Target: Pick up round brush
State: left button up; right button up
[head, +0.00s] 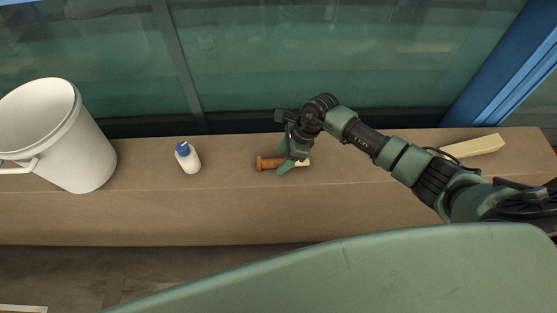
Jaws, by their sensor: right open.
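The round brush (266,163) lies on the brown ledge (225,205), its brown handle end pointing left. A pale part of it shows just right of my fingers. My right gripper (284,165) is over the brush, with its green fingers open around or just above its middle. I cannot tell whether the fingers touch it. The gripper hides the middle of the brush. My left gripper is not in view.
A white bucket (88,150) stands at the left of the ledge. A white bottle with a blue cap (190,163) stands between bucket and brush. A pale yellow block-like object (472,147) lies at the right. Glass panels (300,50) rise behind the ledge.

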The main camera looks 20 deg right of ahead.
jog(key=shift+w+a+f, duration=0.1)
jog(key=shift+a+f, duration=0.15)
jog(key=shift+f, duration=0.3)
grip_shut()
